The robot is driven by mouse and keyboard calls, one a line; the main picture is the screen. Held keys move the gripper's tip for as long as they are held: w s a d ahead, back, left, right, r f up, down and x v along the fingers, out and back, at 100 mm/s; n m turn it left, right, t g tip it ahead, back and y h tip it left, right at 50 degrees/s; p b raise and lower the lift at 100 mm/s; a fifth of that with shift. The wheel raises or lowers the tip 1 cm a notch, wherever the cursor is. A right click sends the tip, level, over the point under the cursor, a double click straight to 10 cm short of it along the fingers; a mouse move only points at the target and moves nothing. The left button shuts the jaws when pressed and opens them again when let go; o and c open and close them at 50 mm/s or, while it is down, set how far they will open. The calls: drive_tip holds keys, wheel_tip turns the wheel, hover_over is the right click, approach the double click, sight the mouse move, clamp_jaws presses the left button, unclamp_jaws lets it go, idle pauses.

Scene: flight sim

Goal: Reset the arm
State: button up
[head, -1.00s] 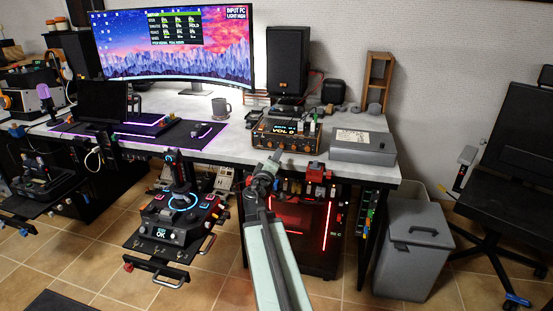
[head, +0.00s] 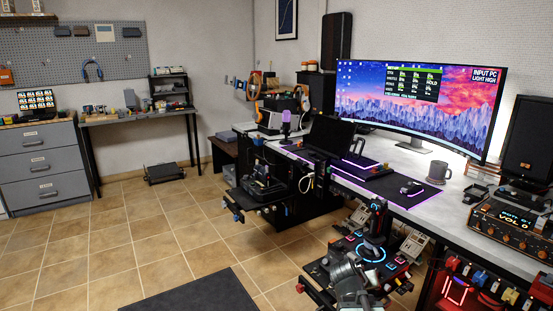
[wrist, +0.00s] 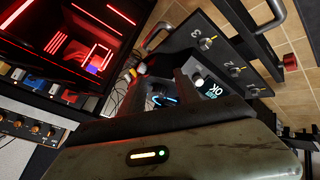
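My gripper (head: 347,268) shows low in the head view, in front of the joystick panel (head: 318,272) with its black stick and blue ring light. In the wrist view my gripper (wrist: 165,78) has its two dark fingers apart, with nothing seen held between them. The panel (wrist: 215,50) also shows there behind the fingers, turned on its side, with its small lit OK display. From the head view I cannot tell how far the gripper is from the panel.
The desk (head: 415,160) bears a wide monitor (head: 420,95), a mug (head: 438,172) and a laptop (head: 328,138). A red-lit computer case (wrist: 100,35) shows in the wrist view. Grey drawers (head: 42,165) stand at far left. The tiled floor (head: 130,240) is open, with a dark mat (head: 195,292).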

drive_tip(key=s+a+f+g+y, duration=0.3)
drive_tip(key=s+a, duration=0.2)
drive_tip(key=a, duration=0.2)
drive_tip(key=s+a+f+g+y, duration=0.3)
drive_tip(key=s+a+f, duration=0.1)
drive_tip(key=s+a, duration=0.2)
wheel_tip(320, 180, up, 32)
drive_tip(key=n+p, duration=0.1)
drive_tip(key=p, duration=3)
drive_tip(key=shift+s+a+f, duration=0.15)
drive_tip(key=shift+s+a, duration=0.05)
drive_tip(key=shift+s, duration=0.2)
drive_tip(key=shift+f, duration=0.1)
drive_tip(key=shift+d, duration=0.1)
